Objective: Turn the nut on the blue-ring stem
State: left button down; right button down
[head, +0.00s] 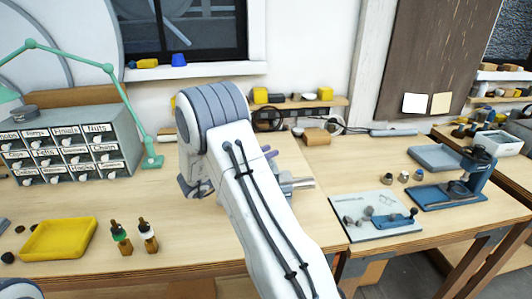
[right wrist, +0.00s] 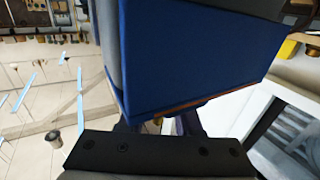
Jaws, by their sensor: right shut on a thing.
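My right arm reaches up the middle of the head view, and its thick ribbed wrist covers the work spot on the bench. My right gripper shows in the right wrist view (right wrist: 178,122), its dark fingers close together behind a large blue block (right wrist: 190,55). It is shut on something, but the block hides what. Metal rod-like parts (head: 298,183) stick out to the right of my arm in the head view. I cannot make out the blue-ring stem or its nut; my arm may hide them. My left gripper is not in view.
A labelled drawer cabinet (head: 72,148), a yellow tray (head: 30,240) and two small bottles (head: 121,238) are on the left. On the right are a pale board with small parts (head: 350,230) and a blue bench tool (head: 450,195). Bare wood lies between the bottles and my arm.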

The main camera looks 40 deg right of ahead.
jog(key=shift+r, duration=0.25)
jog(key=c, duration=0.6)
grip_release()
jog(key=shift+f, duration=0.1)
jog(key=r, duration=0.1)
jog(key=r+b, duration=0.1)
jog(key=r, duration=0.1)
jog(key=s+r, duration=0.1)
jog(key=shift+d+r, duration=0.25)
jog(key=shift+r, duration=0.05)
jog(key=s+d+r+b, duration=0.2)
jog(key=s+d+r, duration=0.2)
jog(key=s, duration=0.5)
notch_tip(320, 180, up, 2)
jog(key=shift+s+d+r, duration=0.2)
jog(key=shift+s+d, duration=0.1)
